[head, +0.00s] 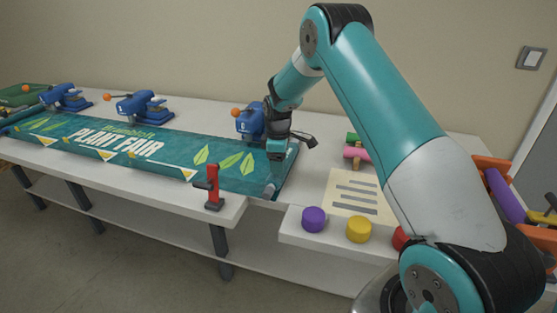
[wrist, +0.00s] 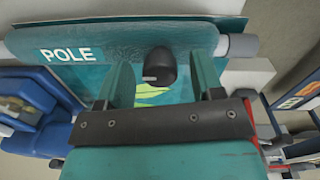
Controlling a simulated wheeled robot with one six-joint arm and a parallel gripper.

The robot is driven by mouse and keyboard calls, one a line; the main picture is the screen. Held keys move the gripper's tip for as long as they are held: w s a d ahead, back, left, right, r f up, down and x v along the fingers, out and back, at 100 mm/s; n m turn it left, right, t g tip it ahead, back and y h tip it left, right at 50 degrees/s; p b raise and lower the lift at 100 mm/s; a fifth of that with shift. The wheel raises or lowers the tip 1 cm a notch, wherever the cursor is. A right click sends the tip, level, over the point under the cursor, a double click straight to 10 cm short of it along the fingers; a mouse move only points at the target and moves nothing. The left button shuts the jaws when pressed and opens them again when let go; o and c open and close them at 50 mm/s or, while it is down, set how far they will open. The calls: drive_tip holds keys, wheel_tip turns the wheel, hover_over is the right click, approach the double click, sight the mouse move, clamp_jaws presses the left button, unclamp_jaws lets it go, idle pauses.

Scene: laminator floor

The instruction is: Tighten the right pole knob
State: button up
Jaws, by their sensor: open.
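The pole (wrist: 120,40) lies across the wrist view in a teal sleeve marked "POLE", with a grey end (wrist: 240,45) at right. A black knob (wrist: 162,68) with a short white mark stands on the pole's near side. My gripper (wrist: 160,80) is open, with one finger on each side of the knob and visible gaps between. I cannot tell how deep the knob sits between the fingers. In the head view my gripper (head: 277,155) is over the right end of the teal banner (head: 110,140); the knob is hidden there.
A blue press (head: 248,122) with an orange ball stands close left of my gripper. A red upright tool (head: 213,187) stands at the front edge. Purple (head: 313,219) and yellow (head: 358,229) round pieces sit on the right, by a printed sheet (head: 350,190).

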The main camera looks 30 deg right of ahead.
drive_tip(key=c, duration=0.9)
drive_tip(key=shift+m, duration=0.3)
drive_tip(key=m, duration=0.9)
drive_tip(key=shift+a, duration=0.1)
drive_tip(key=m, duration=0.4)
drive_tip(key=shift+w, duration=0.1)
drive_tip(key=shift+r+m, duration=0.1)
drive_tip(key=shift+m, duration=2)
